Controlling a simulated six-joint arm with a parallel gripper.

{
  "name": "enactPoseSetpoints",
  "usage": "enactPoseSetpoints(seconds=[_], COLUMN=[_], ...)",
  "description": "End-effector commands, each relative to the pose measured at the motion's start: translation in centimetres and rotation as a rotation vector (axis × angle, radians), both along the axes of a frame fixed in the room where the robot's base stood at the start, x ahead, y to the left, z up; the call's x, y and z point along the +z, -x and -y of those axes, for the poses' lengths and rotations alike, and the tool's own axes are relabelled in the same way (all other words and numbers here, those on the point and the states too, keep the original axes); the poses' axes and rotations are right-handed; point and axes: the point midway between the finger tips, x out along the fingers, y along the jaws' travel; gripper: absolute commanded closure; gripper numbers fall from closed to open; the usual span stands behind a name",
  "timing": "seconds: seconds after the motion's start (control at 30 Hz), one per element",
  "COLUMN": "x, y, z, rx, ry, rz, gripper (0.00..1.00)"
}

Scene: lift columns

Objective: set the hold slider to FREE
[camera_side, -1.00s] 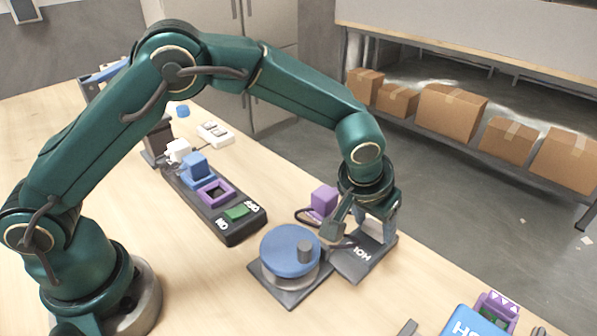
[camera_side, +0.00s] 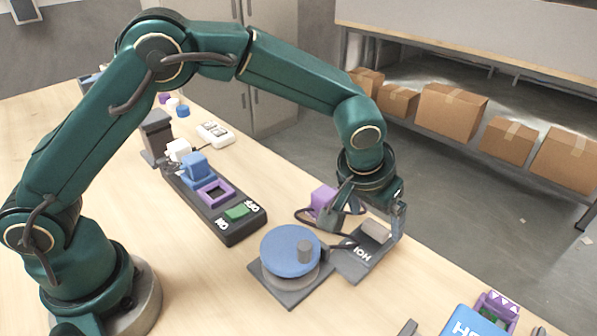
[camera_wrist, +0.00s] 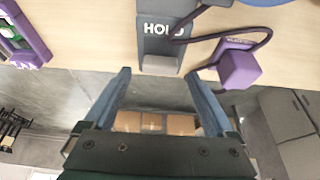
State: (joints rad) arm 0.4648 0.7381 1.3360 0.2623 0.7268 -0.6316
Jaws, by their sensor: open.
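The hold slider is a dark grey plate (camera_side: 352,266) lettered "HOL…", with a lighter grey rounded handle (camera_side: 376,231) at its far end. In the wrist view the slider plate (camera_wrist: 161,45) is at top centre, its lettering partly hidden by a dark part. No FREE mark is readable. My gripper (camera_side: 370,218) is open and empty, its fingers to either side of the handle in the side view, seemingly a little above it. In the wrist view my gripper (camera_wrist: 157,74) points at the plate's near end; contact cannot be told.
A blue-topped round dial (camera_side: 290,250) stands left of the slider. A purple cube (camera_side: 322,201) with a dark cable lies close behind my gripper. A black panel with a green button (camera_side: 238,212) is farther left. A blue box (camera_side: 470,322) is at lower right. The table edge is close.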

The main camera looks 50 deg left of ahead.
Motion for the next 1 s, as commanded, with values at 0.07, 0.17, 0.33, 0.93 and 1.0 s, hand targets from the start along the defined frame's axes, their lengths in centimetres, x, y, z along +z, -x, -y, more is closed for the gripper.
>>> enactPoseSetpoints(seconds=[0.07, 0.17, 0.33, 0.93, 1.0], x=[1.1, 2.1, 2.8, 11.5, 13.3], y=[0.4, 0.8, 1.2, 0.7, 1.8], z=[0.1, 0.0, 0.0, -5.4, -7.1], rx=[-0.002, -0.002, -0.001, 0.131, 0.155], ry=[0.001, 0.001, 0.0, 0.078, 0.089], rz=[0.003, 0.003, 0.0, 0.149, 0.171], gripper=[0.1, 0.1, 0.1, 0.1, 0.1])
